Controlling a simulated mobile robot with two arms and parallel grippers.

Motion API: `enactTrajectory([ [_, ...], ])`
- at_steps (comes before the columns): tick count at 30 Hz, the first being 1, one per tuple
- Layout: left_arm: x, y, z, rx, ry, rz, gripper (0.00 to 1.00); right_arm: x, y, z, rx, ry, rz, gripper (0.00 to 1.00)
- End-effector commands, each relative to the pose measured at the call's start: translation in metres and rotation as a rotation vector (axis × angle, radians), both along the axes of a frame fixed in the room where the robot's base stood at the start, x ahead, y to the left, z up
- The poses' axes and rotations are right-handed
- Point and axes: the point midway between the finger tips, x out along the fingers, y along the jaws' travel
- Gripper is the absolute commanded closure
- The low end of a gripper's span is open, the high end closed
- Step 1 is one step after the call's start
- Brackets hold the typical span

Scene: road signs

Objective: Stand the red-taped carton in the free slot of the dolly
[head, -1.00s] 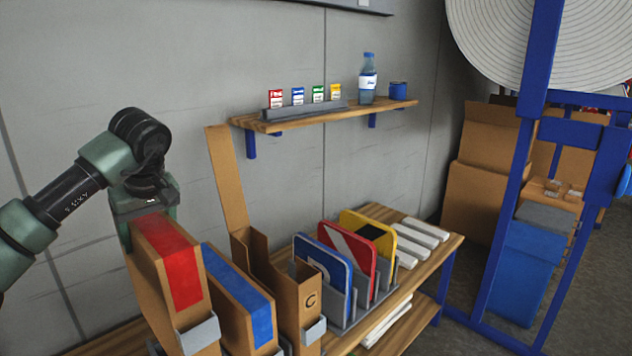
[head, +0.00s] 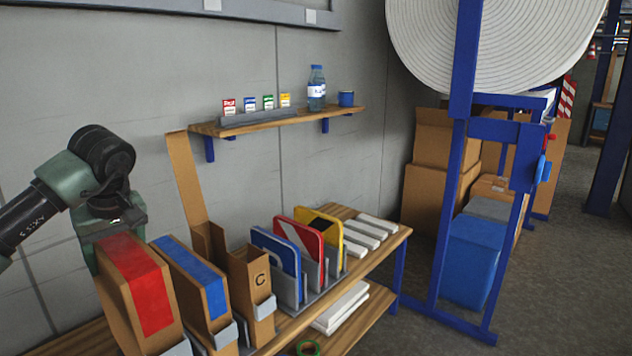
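The red-taped carton (head: 141,285) stands upright at the front left of the bench, its lower part cut off by the picture edge. It is the leftmost of the upright boxes, beside a blue-taped carton (head: 199,280). My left gripper (head: 108,240) is at the carton's top rear edge, with one finger along its left side. The carton hides the other finger, so I cannot tell whether it is closed on it. The dolly and its free slot are not visible. My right gripper is not in view.
A brown holder marked C (head: 258,290) and a rack of signs (head: 298,262) stand right of the cartons on the wooden bench (head: 385,238). A wall shelf (head: 280,122) is above. A blue frame (head: 447,190) stands at the right, with open floor (head: 400,335) in front.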

Motion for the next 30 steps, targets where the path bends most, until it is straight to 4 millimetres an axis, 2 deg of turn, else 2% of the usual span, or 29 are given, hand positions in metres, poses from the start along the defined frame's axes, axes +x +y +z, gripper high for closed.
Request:
enactTrajectory([
  [5, -0.009, -0.010, -0.007, 0.001, -0.005, -0.047, 1.00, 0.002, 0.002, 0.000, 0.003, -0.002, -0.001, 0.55],
  [12, -0.024, -0.029, -0.022, 0.001, -0.005, -0.134, 1.00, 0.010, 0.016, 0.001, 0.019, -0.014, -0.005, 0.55],
  [19, -0.046, -0.054, -0.043, 0.002, -0.003, -0.248, 1.00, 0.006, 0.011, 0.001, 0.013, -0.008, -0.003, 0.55],
  [30, -0.101, -0.122, -0.097, 0.003, 0.000, -0.554, 1.00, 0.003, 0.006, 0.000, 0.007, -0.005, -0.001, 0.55],
])
